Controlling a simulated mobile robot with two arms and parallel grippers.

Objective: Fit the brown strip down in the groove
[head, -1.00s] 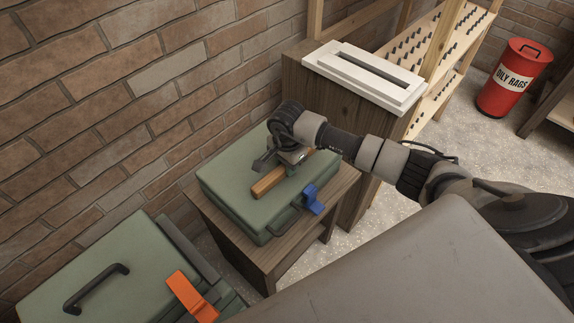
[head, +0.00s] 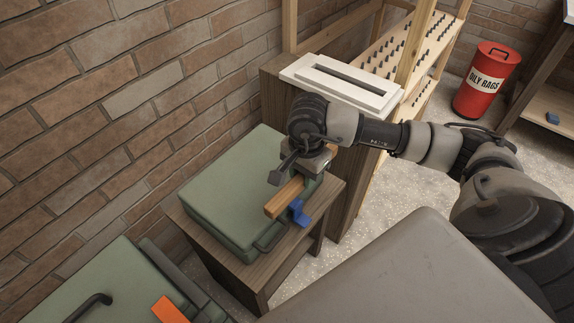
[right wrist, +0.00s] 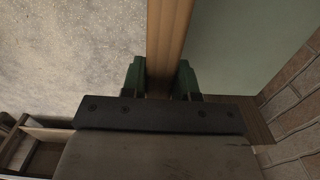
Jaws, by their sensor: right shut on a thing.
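The brown strip (head: 284,197) is a light wooden bar. It is held above the front right part of a closed green case, its near end pointing to the lower left. My right gripper (head: 306,178) is shut on it, and the arm hides its far part. In the right wrist view the strip (right wrist: 170,35) runs away from between the two green fingers (right wrist: 160,80). The groove (head: 345,78) is a long dark slot in a white stepped block (head: 299,74) on top of a brown cabinet, behind the gripper. The groove looks empty. My left gripper is not in view.
A brick wall bounds the left. Another green case (head: 75,285) is at lower left.

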